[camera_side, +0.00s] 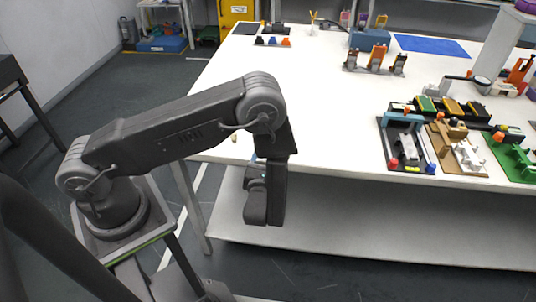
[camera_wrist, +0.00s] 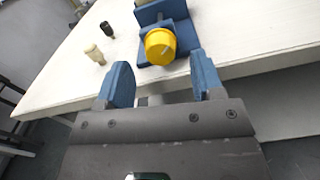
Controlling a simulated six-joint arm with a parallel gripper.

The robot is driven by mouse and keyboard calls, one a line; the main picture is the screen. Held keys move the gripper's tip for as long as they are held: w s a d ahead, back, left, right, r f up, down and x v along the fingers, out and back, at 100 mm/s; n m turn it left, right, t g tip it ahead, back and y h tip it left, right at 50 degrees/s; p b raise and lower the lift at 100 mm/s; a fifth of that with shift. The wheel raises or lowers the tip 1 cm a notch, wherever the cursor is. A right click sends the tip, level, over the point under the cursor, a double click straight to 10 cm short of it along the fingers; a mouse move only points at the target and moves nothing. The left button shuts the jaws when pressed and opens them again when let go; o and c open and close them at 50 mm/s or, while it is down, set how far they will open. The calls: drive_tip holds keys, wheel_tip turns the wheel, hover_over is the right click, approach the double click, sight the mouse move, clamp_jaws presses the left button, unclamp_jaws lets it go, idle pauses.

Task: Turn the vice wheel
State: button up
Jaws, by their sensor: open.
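The yellow vice wheel (camera_wrist: 160,46) shows in the wrist view, a round knob with a pale line on its face. It sits on the front of a blue vice (camera_wrist: 182,30) near the table's front edge. My gripper (camera_wrist: 159,62) is open, with its two blue fingers apart and nothing held between them. The wheel appears just ahead of the gap between the fingertips; I cannot tell the exact distance. In the side view my gripper is mostly hidden by my arm at the table's front edge, and the vice cannot be made out there.
A cream peg-like piece (camera_wrist: 95,54) and a black one (camera_wrist: 106,29) stand left of the vice. The white table (camera_side: 330,130) is clear around its front middle. Several fixtures, including a black board with a blue bridge (camera_side: 402,120), stand at the right. A lower shelf (camera_side: 370,220) runs below.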

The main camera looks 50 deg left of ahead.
drive_tip(key=shift+x, duration=1.4)
drive_tip(key=shift+c, duration=0.2)
